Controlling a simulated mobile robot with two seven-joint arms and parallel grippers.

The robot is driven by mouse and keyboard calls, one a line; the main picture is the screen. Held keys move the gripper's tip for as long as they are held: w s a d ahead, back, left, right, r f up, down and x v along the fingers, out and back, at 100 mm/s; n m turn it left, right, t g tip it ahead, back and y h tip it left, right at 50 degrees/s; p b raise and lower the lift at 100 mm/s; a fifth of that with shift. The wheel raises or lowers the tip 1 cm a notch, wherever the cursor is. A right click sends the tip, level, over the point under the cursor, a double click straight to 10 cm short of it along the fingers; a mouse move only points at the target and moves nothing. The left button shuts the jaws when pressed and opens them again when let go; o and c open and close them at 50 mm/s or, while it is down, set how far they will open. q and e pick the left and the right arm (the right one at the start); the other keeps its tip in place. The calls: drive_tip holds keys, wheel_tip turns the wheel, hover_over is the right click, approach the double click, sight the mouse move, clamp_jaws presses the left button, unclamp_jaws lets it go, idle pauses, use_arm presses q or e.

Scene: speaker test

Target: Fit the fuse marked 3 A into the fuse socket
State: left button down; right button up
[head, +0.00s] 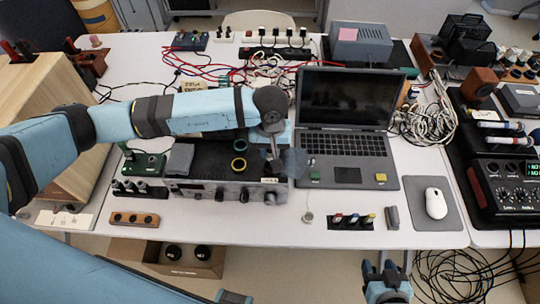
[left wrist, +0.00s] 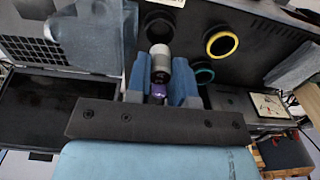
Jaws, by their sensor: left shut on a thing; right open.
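My left gripper (head: 276,154) is over the right part of the black-topped amplifier box (head: 215,155). In the left wrist view its blue fingers (left wrist: 160,85) are shut on a grey metallic cylinder with a purple band, the fuse (left wrist: 158,65). Its marking cannot be read. A dark round opening (left wrist: 159,26) lies just beyond the fuse tip; I cannot tell if they touch. A yellow ring (left wrist: 221,43) and a green ring (left wrist: 204,76) sit on the same dark top. My right gripper (head: 387,284) is open and empty off the table's front edge.
A laptop (head: 345,115) stands just right of the box. A black rack (head: 351,222) with several coloured pieces, a wooden block (head: 134,219) and a mouse (head: 436,203) lie along the front. Red cables (head: 205,72) run behind.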

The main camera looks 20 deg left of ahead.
sight(270, 158)
use_arm(q)
wheel_tip(270, 158, down, 4)
drive_tip(key=shift+f+p, duration=0.1)
drive_tip(key=shift+p, duration=0.25)
drive_tip(key=shift+f+b, duration=0.35)
drive_tip(key=shift+b, duration=0.2)
drive_tip(key=c, duration=1)
unclamp_jaws()
drive_tip(key=shift+r, duration=0.1)
